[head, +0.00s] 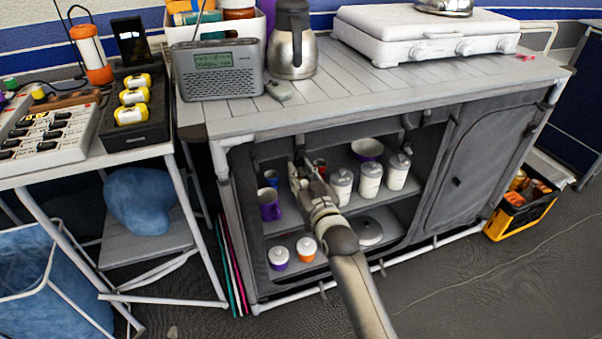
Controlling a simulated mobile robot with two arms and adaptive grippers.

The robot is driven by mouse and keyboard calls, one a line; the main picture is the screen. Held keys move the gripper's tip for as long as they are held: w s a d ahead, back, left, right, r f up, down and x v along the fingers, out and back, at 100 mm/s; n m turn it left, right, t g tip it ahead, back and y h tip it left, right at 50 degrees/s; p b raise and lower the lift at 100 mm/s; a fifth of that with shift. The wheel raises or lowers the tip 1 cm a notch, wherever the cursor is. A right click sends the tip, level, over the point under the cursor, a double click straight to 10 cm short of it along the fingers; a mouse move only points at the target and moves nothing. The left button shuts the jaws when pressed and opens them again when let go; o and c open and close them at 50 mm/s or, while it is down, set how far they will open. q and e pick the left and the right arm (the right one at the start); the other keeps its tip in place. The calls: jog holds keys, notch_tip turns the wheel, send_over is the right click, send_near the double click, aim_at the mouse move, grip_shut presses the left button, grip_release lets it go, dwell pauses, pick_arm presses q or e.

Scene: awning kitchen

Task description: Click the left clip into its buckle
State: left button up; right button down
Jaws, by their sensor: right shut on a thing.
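My right gripper (299,169) reaches up from the bottom of the head view to the front of the cabinet's open left bay. It is shut on the left clip, which is mostly hidden by the fingers. A short dark strap (299,141) hangs from the top edge of the opening just above the fingertips. Another dark clip on a strap (407,122) hangs farther right along the same edge. The buckle cannot be told apart at this size. My left gripper is out of view.
The grey cabinet (240,125) holds a purple mug (269,207), white canisters (370,182) and lidded jars (306,249) close behind and below the gripper. Its right door (470,170) is closed. A radio (217,72), kettle (292,45) and stove (425,35) stand on top.

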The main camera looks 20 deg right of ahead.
jog(key=c, duration=1.4)
grip_release()
jog(key=shift+o, duration=0.2)
jog(key=s, duration=1.2)
jog(key=shift+d, duration=0.2)
jog(key=shift+f, duration=0.1)
